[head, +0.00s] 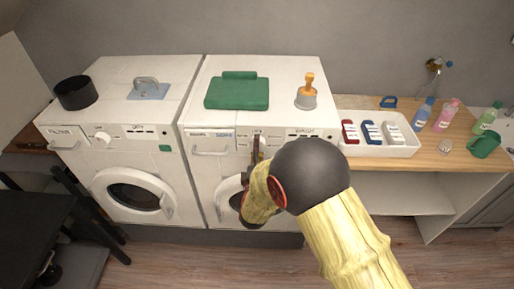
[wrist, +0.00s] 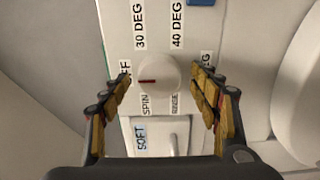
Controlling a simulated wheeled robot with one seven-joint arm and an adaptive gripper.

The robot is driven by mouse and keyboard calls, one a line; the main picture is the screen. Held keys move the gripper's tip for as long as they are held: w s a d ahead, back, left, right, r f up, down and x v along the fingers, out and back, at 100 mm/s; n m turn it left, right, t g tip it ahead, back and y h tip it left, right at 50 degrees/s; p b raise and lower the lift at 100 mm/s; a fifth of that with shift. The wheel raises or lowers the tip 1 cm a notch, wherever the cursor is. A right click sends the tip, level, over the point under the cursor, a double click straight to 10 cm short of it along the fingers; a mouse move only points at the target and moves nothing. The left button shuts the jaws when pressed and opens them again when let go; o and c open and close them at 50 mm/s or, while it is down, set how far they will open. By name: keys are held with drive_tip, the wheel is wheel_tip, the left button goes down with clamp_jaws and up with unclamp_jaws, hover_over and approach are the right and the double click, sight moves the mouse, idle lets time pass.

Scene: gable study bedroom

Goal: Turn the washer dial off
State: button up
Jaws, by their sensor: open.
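The white round washer dial (wrist: 158,74) is in the middle of the wrist view, with a red pointer line on its left side. Labels around it read 30 DEG, 40 DEG, SPIN and RINSE; one at left, ending in FF, is partly covered by a finger. The pointer faces left, near the FF and SPIN labels; I cannot tell which it marks. My gripper (wrist: 160,90) is open, its fingers on either side of the dial with visible gaps. In the head view my gripper (head: 257,147) is at the front panel of the right washer (head: 190,110), hiding the dial.
The left washer (head: 150,70) has its own knob (head: 102,138) and a black pot (head: 75,92) on top. A wooden counter (head: 440,155) holds a white tray (head: 380,149) and bottles.

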drive_tip(key=s, duration=1.1)
drive_tip(key=shift+a, duration=0.2)
